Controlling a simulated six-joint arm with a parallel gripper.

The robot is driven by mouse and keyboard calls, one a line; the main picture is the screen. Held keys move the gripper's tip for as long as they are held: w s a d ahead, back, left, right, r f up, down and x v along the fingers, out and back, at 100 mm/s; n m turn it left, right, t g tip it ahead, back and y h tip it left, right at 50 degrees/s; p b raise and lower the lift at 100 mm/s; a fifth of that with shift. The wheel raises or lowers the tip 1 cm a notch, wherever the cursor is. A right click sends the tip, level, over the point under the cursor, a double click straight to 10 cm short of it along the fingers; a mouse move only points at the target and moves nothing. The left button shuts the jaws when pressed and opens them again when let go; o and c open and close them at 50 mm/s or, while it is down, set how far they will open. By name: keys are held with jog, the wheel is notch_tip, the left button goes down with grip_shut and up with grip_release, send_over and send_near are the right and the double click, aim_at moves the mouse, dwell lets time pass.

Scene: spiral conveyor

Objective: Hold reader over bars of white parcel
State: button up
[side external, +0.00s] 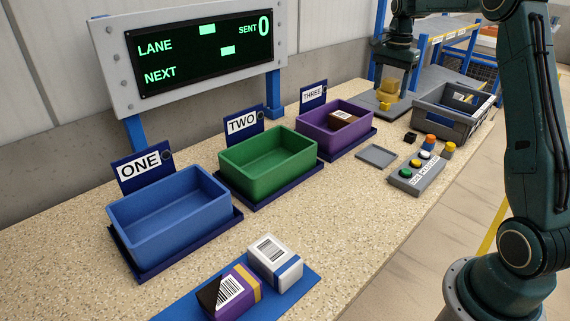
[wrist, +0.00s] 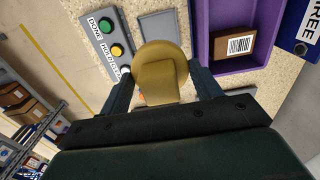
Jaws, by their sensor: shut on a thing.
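The white parcel (side external: 275,262) lies on a blue mat (side external: 300,287) at the front of the counter, with a barcode label on top and a blue band. A purple parcel (side external: 238,290) with a yellow band and a barcode lies beside it. My gripper (side external: 391,82) is at the far end of the counter, well away from both. It is shut on the yellow reader (wrist: 160,68), which shows between the fingers in the wrist view. The reader (side external: 388,98) is low over a grey plate (side external: 372,104); I cannot tell whether they touch. The white parcel is not in the wrist view.
Blue (side external: 170,220), green (side external: 268,160) and purple (side external: 335,128) bins stand along the counter; the purple one holds a brown parcel (side external: 344,117). A button box (side external: 418,174), a flat grey tray (side external: 377,155) and a grey crate (side external: 440,125) line the right side.

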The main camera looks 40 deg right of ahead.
jog(key=w+a+f+n, duration=0.1)
jog(key=w+a, duration=0.3)
jog(key=a, duration=0.9)
jog(key=n, duration=0.5)
send_over(270, 250)
notch_tip(270, 250, down, 5)
jog(key=shift+f, duration=0.2)
jog(key=shift+f, duration=0.1)
jog(key=shift+f, duration=3.55)
jog(key=shift+r, duration=0.15)
